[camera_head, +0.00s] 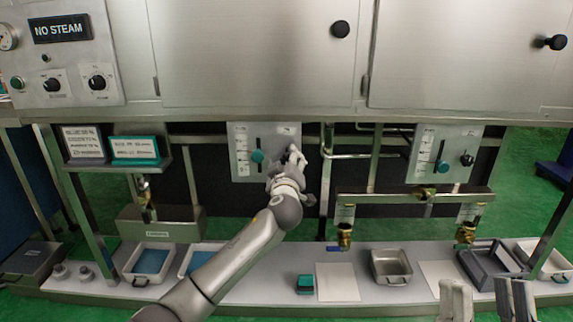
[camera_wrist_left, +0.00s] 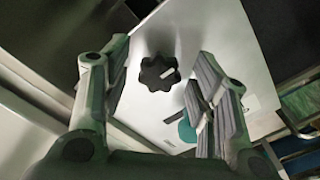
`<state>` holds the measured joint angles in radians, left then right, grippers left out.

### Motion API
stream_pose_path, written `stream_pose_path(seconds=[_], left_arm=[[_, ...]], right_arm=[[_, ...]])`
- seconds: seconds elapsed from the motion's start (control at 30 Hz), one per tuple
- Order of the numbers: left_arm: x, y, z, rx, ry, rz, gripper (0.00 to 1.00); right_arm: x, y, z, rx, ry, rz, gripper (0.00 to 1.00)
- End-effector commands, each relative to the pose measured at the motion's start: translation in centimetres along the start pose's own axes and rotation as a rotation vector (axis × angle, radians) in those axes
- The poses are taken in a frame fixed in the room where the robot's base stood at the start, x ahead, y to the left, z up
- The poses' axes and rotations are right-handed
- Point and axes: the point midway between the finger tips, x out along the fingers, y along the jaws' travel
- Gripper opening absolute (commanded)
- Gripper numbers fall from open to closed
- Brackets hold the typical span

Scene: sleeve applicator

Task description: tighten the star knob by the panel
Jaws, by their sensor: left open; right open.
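The black star knob (camera_wrist_left: 159,72) sits on the light panel, between the open fingers of my left gripper (camera_wrist_left: 158,90) in the left wrist view. A gap shows on each side of it, and a white mark lies on its face. In the head view my left gripper (camera_head: 288,160) is at the right part of the panel (camera_head: 243,141) and mostly hides the knob. A teal slider knob (camera_head: 257,156) is to its left; it also shows in the left wrist view (camera_wrist_left: 187,131). My right gripper (camera_head: 488,302) is open and empty at the bottom right.
A second panel (camera_head: 424,150) with its own teal slider and dark knob is to the right. Pipes (camera_head: 327,165) run just right of my left gripper.

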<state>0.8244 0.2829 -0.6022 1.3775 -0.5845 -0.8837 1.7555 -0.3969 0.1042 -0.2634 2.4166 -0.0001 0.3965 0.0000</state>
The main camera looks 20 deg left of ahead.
Motion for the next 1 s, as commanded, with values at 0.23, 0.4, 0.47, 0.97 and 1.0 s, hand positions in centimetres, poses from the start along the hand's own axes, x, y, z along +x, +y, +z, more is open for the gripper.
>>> stream_pose_path(seconds=[0.23, 0.4, 0.47, 0.97, 1.0], left_arm=[[0.04, 0.00, 0.02, 0.000, 0.000, 0.000, 0.54], [0.02, 0.00, 0.03, 0.000, 0.000, 0.000, 0.32], [0.02, 0.00, 0.03, 0.000, -0.001, 0.000, 0.24], [-0.04, -0.07, 0.26, 0.063, -0.004, -0.001, 0.08], [-0.04, -0.06, 0.28, 0.082, -0.005, -0.002, 0.08]], right_arm=[[0.01, -0.01, -0.04, 0.000, 0.002, 0.000, 0.54], [0.01, -0.01, -0.02, 0.000, 0.002, 0.000, 0.54], [0.01, -0.01, -0.02, 0.000, 0.001, 0.000, 0.54], [-0.06, 0.00, -0.18, 0.000, 0.012, 0.000, 0.54], [-0.07, -0.01, -0.27, 0.000, 0.016, 0.000, 0.54]])
